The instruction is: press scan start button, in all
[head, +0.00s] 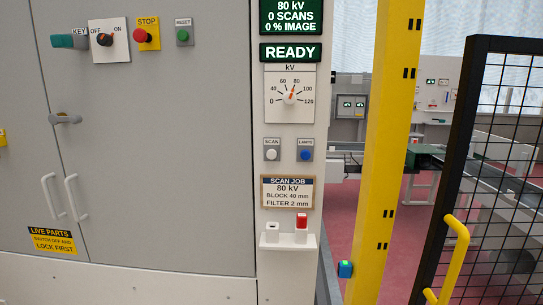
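The scan button (271,154) is a round white button on a small grey plate labelled SCAN, on the pale column right of the grey cabinet. The blue LAMPS button (305,154) sits to its right. Above them, the kV dial (290,98) has its red pointer near 80. The green screen (290,17) reads 80 kV, 0 SCANS, 0 % IMAGE, and the sign (290,52) below it reads READY. The scan job card (287,192) reads 80 kV, BLOCK 40 mm, FILTER 2 mm. Neither gripper shows in the head view.
The grey cabinet (160,170) carries a KEY switch, an OFF/ON knob (109,37), a red STOP button (141,36) and a green RESET button (183,35). A small shelf (288,242) holds white and red pieces. A yellow post (385,150) and a black mesh gate (490,170) stand at right.

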